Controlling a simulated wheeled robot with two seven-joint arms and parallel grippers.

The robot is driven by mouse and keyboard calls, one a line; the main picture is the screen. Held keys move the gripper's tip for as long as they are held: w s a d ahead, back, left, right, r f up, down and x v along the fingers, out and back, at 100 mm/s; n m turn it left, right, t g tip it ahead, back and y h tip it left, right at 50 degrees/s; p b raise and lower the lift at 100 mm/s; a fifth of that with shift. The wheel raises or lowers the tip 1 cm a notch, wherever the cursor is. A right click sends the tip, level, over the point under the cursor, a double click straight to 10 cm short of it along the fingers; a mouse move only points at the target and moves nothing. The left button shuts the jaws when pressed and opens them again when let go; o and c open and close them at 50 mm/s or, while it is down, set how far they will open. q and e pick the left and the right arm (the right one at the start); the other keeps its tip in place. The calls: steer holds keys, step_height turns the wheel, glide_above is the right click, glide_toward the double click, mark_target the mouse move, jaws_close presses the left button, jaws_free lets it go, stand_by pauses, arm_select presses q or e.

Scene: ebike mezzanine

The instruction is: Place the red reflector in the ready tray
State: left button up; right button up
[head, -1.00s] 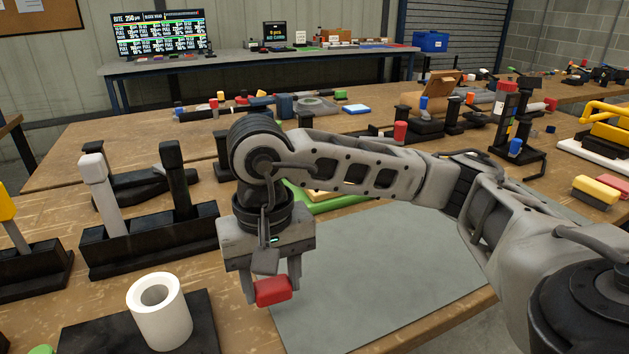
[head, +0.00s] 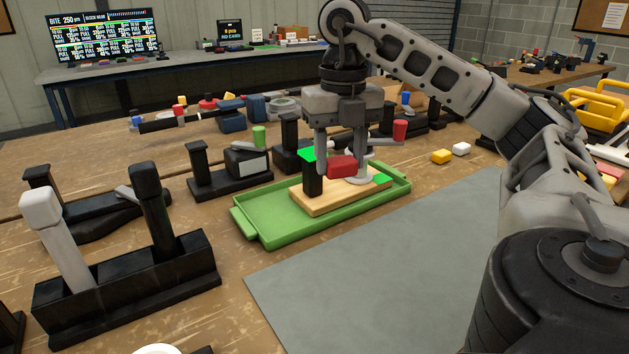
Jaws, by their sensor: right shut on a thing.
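The red reflector (head: 342,167) is a small red block between the fingers of my right gripper (head: 341,158), which is shut on it. The gripper points down and holds the reflector above the green tray (head: 268,231), near the middle of the picture. A light wooden board (head: 318,202) lies in the tray. A black post with a green top (head: 313,177) stands on the board, just left of the reflector. A grey round-based piece behind the right finger is partly hidden. I cannot tell whether the reflector touches anything. My left gripper is not in view.
A black rack (head: 130,285) with a white and a black upright handle stands at left. A grey mat (head: 390,265) lies bare in front of the tray. Black stands (head: 235,180) line the area behind the tray.

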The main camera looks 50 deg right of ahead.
steer(key=shift+d+r+m, duration=0.1)
steer(key=shift+d+m, duration=0.15)
steer(key=shift+m, duration=0.25)
steer(key=shift+w+f, duration=0.2)
steer(key=shift+w, duration=0.15)
steer(key=w+a+f+b, duration=0.3)
steer(key=w+f, duration=0.1)
steer(key=w, duration=0.4)
steer(key=b, duration=0.1)
glide_above(272, 217)
steer(key=s, duration=0.1)
step_height(272, 217, down, 4)
steer(key=shift+d+f, duration=0.1)
steer(key=shift+d, duration=0.05)
steer(key=shift+w+f, duration=0.25)
steer(key=shift+f, duration=0.05)
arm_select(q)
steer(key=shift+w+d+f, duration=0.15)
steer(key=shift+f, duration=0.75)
arm_select(e)
steer(key=shift+w+a+f, duration=0.1)
steer(key=shift+w+f, duration=0.05)
steer(key=shift+f, duration=0.75)
steer(key=shift+w+a+f, duration=0.1)
steer(key=shift+f, duration=0.8)
arm_select(q)
steer(key=shift+b, duration=0.3)
arm_select(e)
steer(key=shift+f, duration=0.1)
